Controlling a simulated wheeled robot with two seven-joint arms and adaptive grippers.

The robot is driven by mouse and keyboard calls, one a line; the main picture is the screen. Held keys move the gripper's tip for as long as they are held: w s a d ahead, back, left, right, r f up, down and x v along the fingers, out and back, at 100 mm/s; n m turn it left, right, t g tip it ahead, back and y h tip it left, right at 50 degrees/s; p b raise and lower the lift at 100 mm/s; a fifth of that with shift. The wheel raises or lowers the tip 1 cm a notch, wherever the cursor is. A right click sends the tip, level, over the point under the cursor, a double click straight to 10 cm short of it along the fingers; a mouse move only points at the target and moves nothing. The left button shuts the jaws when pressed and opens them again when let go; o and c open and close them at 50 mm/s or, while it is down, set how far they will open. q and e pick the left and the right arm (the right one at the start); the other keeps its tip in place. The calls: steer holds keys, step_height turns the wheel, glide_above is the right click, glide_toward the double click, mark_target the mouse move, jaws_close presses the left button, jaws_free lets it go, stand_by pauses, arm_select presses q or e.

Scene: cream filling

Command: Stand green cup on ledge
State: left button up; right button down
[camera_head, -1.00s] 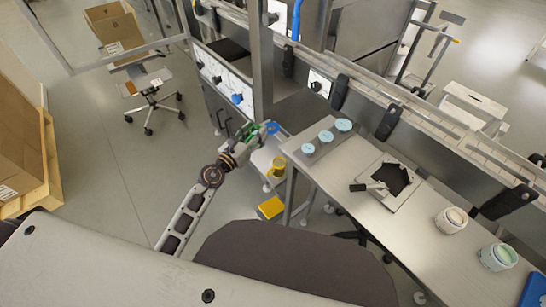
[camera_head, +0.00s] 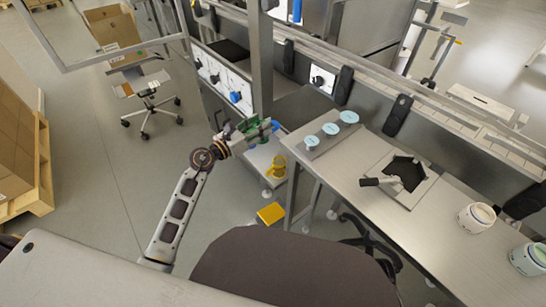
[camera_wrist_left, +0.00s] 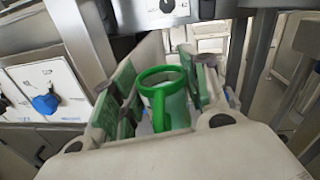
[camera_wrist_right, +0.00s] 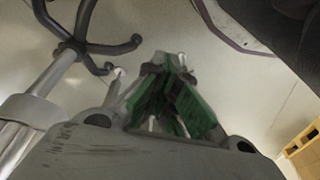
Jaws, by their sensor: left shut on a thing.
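The green cup (camera_wrist_left: 163,97) sits between the fingers of my left gripper (camera_wrist_left: 158,95) in the left wrist view, its rim and handle facing the camera. In the head view my left gripper (camera_head: 262,131) is at the left end of the metal counter, over a low white surface, and is shut on the cup. The cup is hard to separate from the green finger pads there. My right gripper (camera_wrist_right: 170,92) shows only in its wrist view, with green pads close together and nothing seen between them. A long metal ledge (camera_head: 440,112) runs behind the counter.
The metal counter (camera_head: 345,175) carries several light-blue-topped round items (camera_head: 331,129), a dark-centred tray (camera_head: 405,174) and white jars (camera_head: 477,217). A yellow object (camera_head: 278,165) and a yellow block (camera_head: 270,213) are below the gripper. A dark chair (camera_head: 290,265) stands in front.

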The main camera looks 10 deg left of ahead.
arm_select(q)
steer(key=shift+w+f+m+h+b, duration=0.2)
steer(key=shift+m+h+b, duration=0.2)
steer(key=shift+b, duration=0.35)
steer(key=shift+d+g, duration=0.1)
steer(key=shift+g, duration=0.3)
arm_select(e)
steer(key=shift+s+a+r, duration=0.1)
steer(key=shift+r, duration=1)
steer(key=shift+s+a+r, duration=0.1)
steer(key=shift+r, duration=0.95)
arm_select(q)
steer(key=shift+r+b, duration=0.1)
steer(key=shift+b, duration=0.2)
